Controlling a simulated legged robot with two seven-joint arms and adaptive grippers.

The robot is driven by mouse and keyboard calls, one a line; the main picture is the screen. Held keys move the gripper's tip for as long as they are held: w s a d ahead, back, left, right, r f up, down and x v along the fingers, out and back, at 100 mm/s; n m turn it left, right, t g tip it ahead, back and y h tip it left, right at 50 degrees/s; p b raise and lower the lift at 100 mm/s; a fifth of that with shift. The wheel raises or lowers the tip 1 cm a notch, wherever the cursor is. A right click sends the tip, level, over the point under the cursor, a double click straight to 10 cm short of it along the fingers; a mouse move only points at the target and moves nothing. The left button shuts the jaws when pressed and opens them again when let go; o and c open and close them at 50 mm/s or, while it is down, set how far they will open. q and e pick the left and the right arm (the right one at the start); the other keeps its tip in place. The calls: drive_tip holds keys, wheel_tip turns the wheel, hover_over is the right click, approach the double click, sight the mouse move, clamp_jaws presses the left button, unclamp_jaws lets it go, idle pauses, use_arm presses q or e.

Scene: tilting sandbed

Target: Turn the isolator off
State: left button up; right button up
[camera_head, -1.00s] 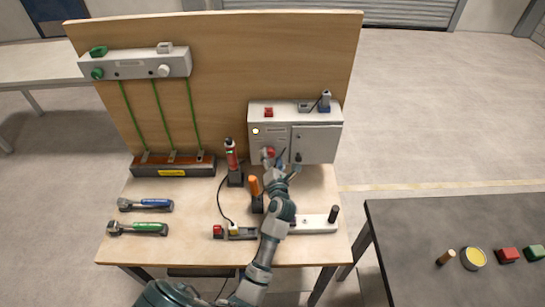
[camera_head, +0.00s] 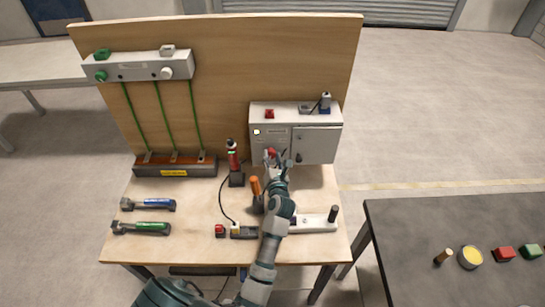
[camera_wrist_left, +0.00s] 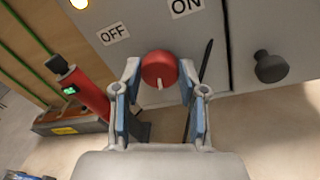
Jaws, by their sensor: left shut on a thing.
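The grey cabinet (camera_head: 318,146) stands at the back right of the bench. Its isolator is a red round knob (camera_wrist_left: 158,68) with a white pointer mark, below an OFF label (camera_wrist_left: 115,35) and an ON label (camera_wrist_left: 187,7) in the left wrist view. The red knob also shows in the head view (camera_head: 270,153), partly hidden by my gripper. My left gripper (camera_wrist_left: 159,82) is at the cabinet front with its two fingers on either side of the knob, shut on it. My right gripper is not in view.
A red handheld device (camera_head: 232,157) stands left of the cabinet. An orange-handled tool (camera_head: 255,187) stands near my left arm. Two hammer-like tools (camera_head: 148,204) (camera_head: 142,228) lie at the bench's left. A dark knob (camera_wrist_left: 270,67) sits on the cabinet door.

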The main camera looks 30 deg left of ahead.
use_arm(q)
drive_tip(key=n, duration=0.1)
drive_tip(key=n+p, duration=0.1)
drive_tip(key=shift+f+n, duration=0.3)
drive_tip(key=n+p, duration=0.1)
drive_tip(key=n, duration=0.1)
drive_tip(key=shift+s+a+n+h, duration=0.1)
drive_tip(key=shift+n+h, duration=0.2)
drive_tip(key=shift+f+n+h+p, duration=0.1)
drive_tip(key=shift+n+h+p, duration=0.4)
drive_tip(key=shift+n, duration=1.5)
